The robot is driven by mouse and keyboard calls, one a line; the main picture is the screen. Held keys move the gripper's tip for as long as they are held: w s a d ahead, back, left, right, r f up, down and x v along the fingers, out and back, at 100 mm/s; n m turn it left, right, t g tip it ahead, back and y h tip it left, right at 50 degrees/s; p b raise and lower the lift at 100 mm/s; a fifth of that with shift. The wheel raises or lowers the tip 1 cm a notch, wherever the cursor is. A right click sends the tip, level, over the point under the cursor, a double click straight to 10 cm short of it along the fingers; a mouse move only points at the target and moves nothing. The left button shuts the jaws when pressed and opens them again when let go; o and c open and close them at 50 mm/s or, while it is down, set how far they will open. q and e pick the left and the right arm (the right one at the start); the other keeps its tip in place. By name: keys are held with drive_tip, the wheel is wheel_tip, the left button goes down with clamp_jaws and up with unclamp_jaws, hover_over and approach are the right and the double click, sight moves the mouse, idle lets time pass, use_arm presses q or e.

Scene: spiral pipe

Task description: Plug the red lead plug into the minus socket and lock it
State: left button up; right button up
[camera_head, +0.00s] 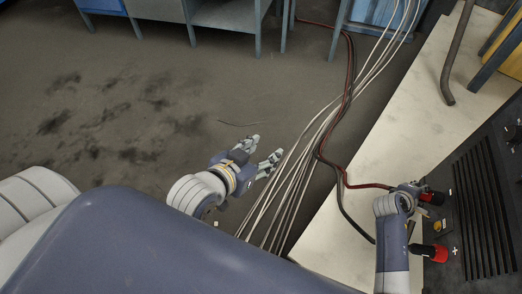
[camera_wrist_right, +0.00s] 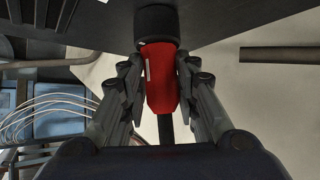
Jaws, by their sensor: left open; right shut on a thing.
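My right gripper (camera_head: 418,190) is at the dark machine panel on the right, shut on the red lead plug (camera_head: 432,198). In the right wrist view, its two fingers (camera_wrist_right: 160,88) flank the red plug (camera_wrist_right: 160,75), which has a white stripe. The plug's front end meets a round black socket (camera_wrist_right: 157,25), roughly in line with it. I cannot tell how deep it sits or whether it is locked. A small white mark (camera_head: 450,192) lies beside it. My left gripper (camera_head: 268,149) is open and empty above the floor.
A second red-and-black connector (camera_head: 436,252) sits lower on the panel beside a white plus mark (camera_head: 455,251). Dark red and black cables (camera_head: 348,110) run across the pale slab (camera_head: 385,150). Several white cables (camera_head: 300,165) hang beside my left gripper. The floor to the left is clear.

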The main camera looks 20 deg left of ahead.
use_arm(q)
drive_tip(key=shift+s+a+f+g, duration=0.2)
drive_tip(key=shift+s+f+g, duration=0.15)
drive_tip(key=shift+s+f, duration=0.15)
drive_tip(key=shift+s+a+f+g, duration=0.2)
drive_tip(key=shift+s+f+g, duration=0.15)
drive_tip(key=shift+f, duration=0.1)
idle(2.8)
